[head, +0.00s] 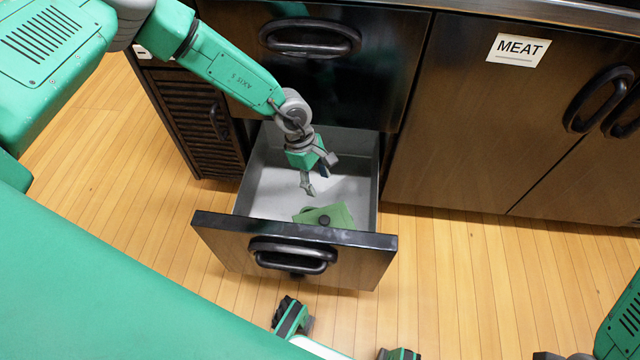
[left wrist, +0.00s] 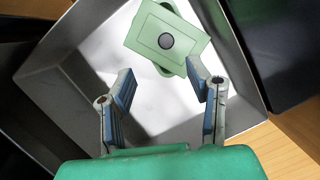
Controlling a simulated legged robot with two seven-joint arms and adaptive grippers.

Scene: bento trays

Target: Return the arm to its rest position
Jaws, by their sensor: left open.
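My left gripper (head: 318,178) is open and empty, pointing down above the open lower drawer (head: 295,250). In the left wrist view its two fingers (left wrist: 160,88) stand apart with nothing between them. The lower part of the box is partly hidden by the drawer front in the head view. My right gripper is not clearly in view; only part of my right arm shows at the lower right.
The drawer is pulled out from a dark cabinet, below a closed upper drawer (head: 365,85). A cabinet door (head: 470,110) to the right bears a MEAT label (head: 517,49). A louvred panel (head: 190,115) stands at the left. The wooden floor (head: 450,290) around the drawer is mostly clear.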

